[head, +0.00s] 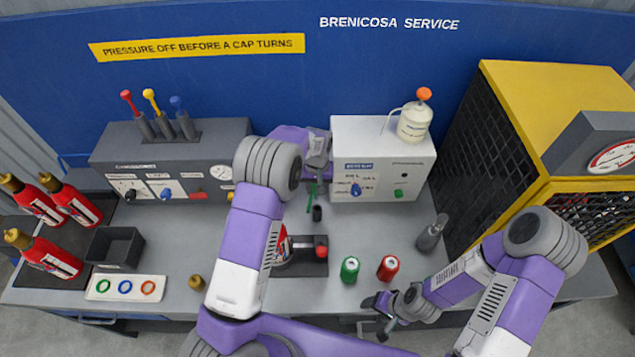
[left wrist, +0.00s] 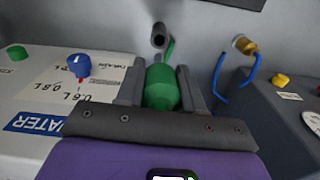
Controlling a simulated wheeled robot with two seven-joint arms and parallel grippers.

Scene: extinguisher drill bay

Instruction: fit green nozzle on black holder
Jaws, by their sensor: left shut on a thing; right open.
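The green nozzle (left wrist: 162,90) is held between the fingers of my left gripper (left wrist: 160,80), its thin green tip pointing away from the gripper. In the head view my left gripper (head: 315,178) is in the gap between the two consoles, with part of the green nozzle (head: 311,191) showing below it. The black holder (head: 317,213) is a small dark upright cylinder just beyond the nozzle tip; it shows as an open tube in the left wrist view (left wrist: 158,38). Nozzle and holder look apart, but contact is hard to judge. My right gripper (head: 384,305) is open and empty near the front edge.
A white console (head: 384,165) and a grey console (head: 170,165) flank my left gripper. An extinguisher in a dark stand (head: 310,264), a green can (head: 350,269), a red can (head: 388,268) and a grey bottle (head: 431,236) stand on the bench.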

